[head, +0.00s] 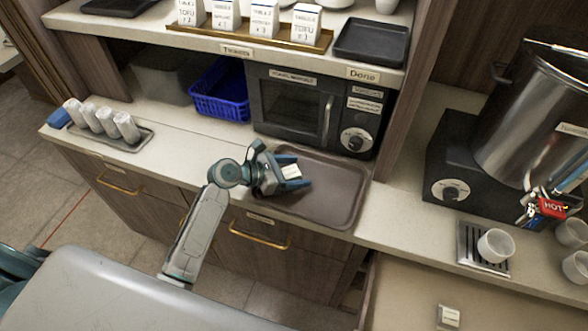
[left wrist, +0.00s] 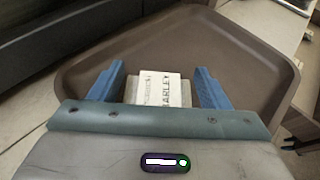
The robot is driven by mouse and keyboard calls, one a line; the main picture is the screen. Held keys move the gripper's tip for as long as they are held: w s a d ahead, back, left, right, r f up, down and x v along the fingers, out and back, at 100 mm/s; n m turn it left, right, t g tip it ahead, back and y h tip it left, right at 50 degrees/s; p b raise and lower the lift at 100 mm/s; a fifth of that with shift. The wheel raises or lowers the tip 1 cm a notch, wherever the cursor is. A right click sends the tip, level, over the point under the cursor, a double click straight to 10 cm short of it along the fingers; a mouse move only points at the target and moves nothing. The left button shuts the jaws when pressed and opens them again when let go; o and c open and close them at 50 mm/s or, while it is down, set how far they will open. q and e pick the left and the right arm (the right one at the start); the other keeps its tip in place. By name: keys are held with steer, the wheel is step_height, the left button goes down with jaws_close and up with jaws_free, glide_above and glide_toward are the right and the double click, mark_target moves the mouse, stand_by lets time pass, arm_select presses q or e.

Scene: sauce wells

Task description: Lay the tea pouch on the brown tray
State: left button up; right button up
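The tea pouch (head: 291,171) is a small white packet with dark lettering that reads BARLEY in the left wrist view (left wrist: 160,90). It is over the brown tray (head: 335,200), which lies flat on the counter and fills much of the left wrist view (left wrist: 235,50). My left gripper (head: 289,172) is low over the tray's left part, its blue fingers either side of the pouch. In the left wrist view the fingers (left wrist: 160,80) stand apart, with gaps beside the pouch. The pouch's lower end is hidden by the gripper body.
A black microwave (head: 290,105) and a blue basket (head: 222,92) stand behind the tray. A small tray of canisters (head: 100,125) is at the left. A steel urn (head: 530,110) and white cups (head: 495,245) are at the right. The tray's right part is clear.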

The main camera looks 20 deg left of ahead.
arm_select(q)
steer(key=shift+o, duration=1.2)
steer(key=shift+r, duration=0.15)
steer(key=b+v, duration=0.1)
steer(key=v, duration=0.9)
steer(key=shift+a+b, duration=0.1)
steer(key=shift+b, duration=0.3)
steer(key=shift+v, duration=0.95)
steer(key=shift+s, duration=0.1)
